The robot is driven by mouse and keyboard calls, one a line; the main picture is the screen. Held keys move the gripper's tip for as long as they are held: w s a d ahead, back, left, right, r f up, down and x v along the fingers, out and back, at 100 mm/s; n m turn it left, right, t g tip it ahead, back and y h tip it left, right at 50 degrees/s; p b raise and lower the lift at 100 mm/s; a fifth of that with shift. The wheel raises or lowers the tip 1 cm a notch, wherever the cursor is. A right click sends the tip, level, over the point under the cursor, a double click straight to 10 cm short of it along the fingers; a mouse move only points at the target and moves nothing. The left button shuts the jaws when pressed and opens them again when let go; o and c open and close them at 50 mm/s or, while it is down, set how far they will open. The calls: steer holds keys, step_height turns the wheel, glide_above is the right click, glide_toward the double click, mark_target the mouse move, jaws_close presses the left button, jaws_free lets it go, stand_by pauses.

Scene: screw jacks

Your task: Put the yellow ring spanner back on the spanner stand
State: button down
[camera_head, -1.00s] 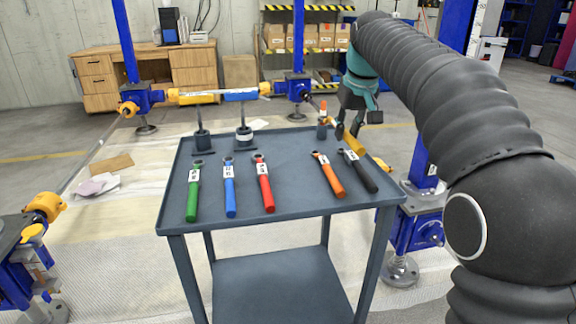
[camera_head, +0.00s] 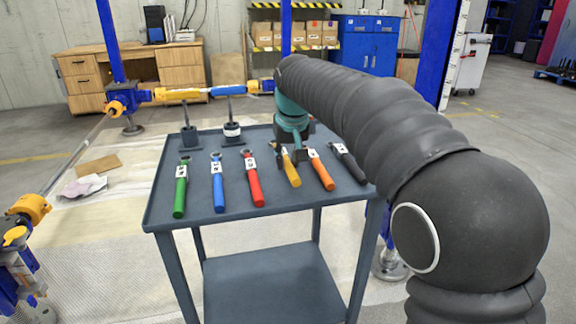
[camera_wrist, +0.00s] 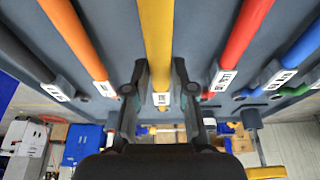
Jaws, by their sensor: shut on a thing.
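The yellow ring spanner (camera_head: 291,172) lies between the red spanner (camera_head: 254,183) and the orange spanner (camera_head: 321,171), over the grey stand top (camera_head: 270,204). Its handle points toward the front and is roughly in line with the others. My gripper (camera_head: 293,151) is shut on its far part, near the ring end. The ring end is mostly hidden in the head view. I cannot tell whether the spanner touches the top.
A blue spanner (camera_head: 218,184) and a green spanner (camera_head: 181,191) lie to the left, and a black spanner (camera_head: 348,162) to the right. Two dark upright pieces (camera_head: 189,139) (camera_head: 232,131) stand at the back left. The top's front strip is clear.

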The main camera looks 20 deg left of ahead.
steer(key=shift+f, duration=0.75)
steer(key=c, duration=1)
jaws_free()
steer(key=shift+f, duration=0.1)
steer(key=p+v, duration=0.1)
steer(key=v, duration=1.1)
